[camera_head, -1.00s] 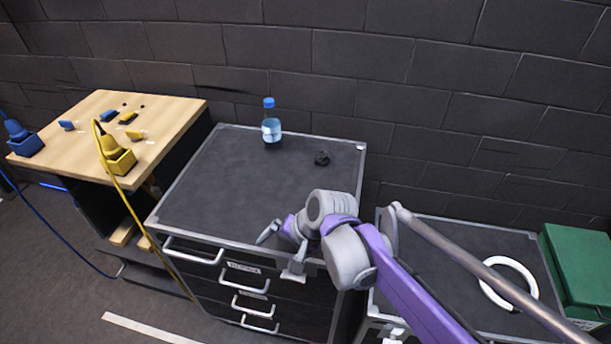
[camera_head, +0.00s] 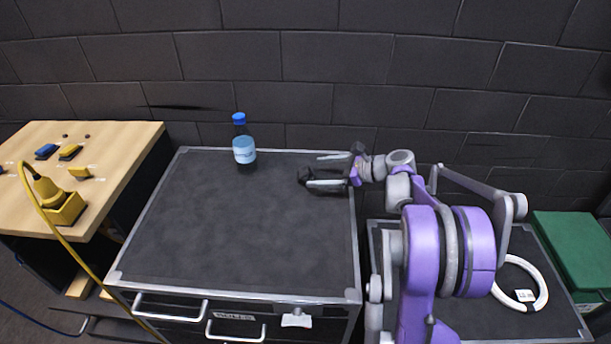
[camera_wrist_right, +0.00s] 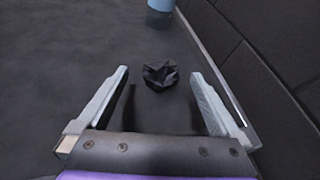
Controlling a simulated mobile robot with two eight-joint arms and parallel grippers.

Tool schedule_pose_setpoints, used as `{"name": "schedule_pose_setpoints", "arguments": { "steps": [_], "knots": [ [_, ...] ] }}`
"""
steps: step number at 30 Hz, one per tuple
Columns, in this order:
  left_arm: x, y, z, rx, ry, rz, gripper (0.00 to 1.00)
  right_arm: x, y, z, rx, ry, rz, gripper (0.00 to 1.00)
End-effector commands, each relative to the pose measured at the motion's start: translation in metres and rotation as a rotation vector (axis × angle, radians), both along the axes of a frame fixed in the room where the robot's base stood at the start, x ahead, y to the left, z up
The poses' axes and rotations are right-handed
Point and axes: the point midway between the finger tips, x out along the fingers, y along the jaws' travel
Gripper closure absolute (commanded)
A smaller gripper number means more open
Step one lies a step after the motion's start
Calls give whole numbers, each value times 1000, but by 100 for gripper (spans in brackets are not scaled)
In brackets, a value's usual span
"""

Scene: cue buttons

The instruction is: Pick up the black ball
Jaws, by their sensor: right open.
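The black ball (camera_wrist_right: 160,75) is a small, dark, crumpled-looking lump on the dark cabinet top (camera_head: 235,225). In the right wrist view it lies just beyond and between my right gripper's fingertips. In the head view it shows as a dark lump (camera_head: 304,174) at the fingertips, near the back right of the top. My right gripper (camera_head: 314,171) is open and low over the top, reaching in from the right; its two fingers also show in the right wrist view (camera_wrist_right: 160,88), with nothing between them. My left gripper is not in view.
A water bottle (camera_head: 244,145) with a blue cap stands left of the ball. A dark brick wall (camera_head: 330,60) rises behind. A wooden table (camera_head: 110,150) with yellow and blue items is at left. A white ring (camera_head: 541,287) and green box (camera_head: 575,245) are at right.

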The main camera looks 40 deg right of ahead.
Motion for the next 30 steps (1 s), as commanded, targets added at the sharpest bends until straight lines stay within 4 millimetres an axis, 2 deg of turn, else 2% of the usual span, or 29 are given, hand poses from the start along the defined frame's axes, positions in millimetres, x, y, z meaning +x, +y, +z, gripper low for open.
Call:
{"name": "schedule_pose_setpoints", "arguments": {
  "steps": [8,16,23,30],
  "knots": [
    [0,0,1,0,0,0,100,15,8,-10,-2,0,2,0],
    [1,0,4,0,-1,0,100,45,23,-27,-2,1,2,0],
    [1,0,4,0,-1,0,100,48,24,-29,-3,1,0,0],
    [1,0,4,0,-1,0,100,47,24,-28,-3,1,0,41]
  ]
}}
